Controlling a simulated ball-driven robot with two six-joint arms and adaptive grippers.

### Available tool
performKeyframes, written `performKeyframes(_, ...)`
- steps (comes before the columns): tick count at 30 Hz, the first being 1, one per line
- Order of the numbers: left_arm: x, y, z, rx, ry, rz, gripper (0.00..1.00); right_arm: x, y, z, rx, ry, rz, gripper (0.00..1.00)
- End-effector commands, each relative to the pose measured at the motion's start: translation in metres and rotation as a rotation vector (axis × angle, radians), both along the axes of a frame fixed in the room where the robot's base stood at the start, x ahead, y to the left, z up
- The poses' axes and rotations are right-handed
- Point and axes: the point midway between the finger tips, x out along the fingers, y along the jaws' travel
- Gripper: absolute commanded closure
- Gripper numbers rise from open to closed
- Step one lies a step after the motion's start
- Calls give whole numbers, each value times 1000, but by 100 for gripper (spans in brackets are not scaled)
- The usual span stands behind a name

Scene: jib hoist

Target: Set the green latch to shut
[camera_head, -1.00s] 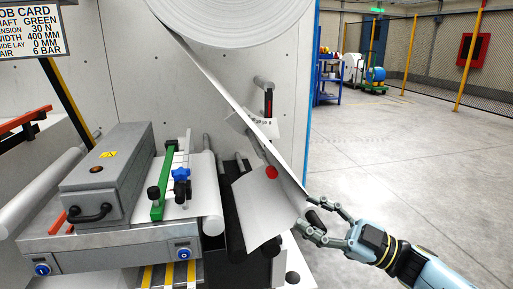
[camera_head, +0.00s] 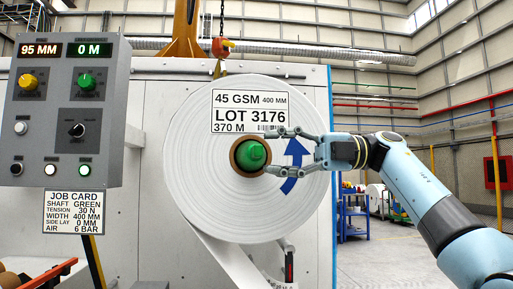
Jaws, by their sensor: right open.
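A green round piece (camera_head: 252,154) sits in the brown core at the middle of a large white paper roll (camera_head: 200,185). It is the green part near my gripper; I cannot tell whether it is the latch or whether it is shut. My right gripper (camera_head: 268,152) is open, its arm coming in from the right. Its two fingers point left, one above and one below the level of the green piece, with their tips near its right side. I cannot tell whether they touch it. My left gripper is not in view.
A grey control panel (camera_head: 60,110) with knobs and displays stands at the left, a job card (camera_head: 72,212) below it. A yellow-and-red hoist hook (camera_head: 222,46) hangs above the roll. A blue rack (camera_head: 354,212) and open floor lie behind at the right.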

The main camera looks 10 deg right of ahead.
Motion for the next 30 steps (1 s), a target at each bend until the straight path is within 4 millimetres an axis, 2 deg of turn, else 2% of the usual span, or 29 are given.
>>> performKeyframes(3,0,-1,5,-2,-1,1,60,0,21,2,3,0,2,56)
performKeyframes(7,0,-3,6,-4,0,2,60,0,34,1,2,1,1,56)
performKeyframes(18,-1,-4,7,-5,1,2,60,0,39,0,1,1,-1,57)
performKeyframes(28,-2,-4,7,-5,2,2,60,0,39,0,1,1,-1,100)
performKeyframes(30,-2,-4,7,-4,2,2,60,0,39,0,1,1,-1,100)
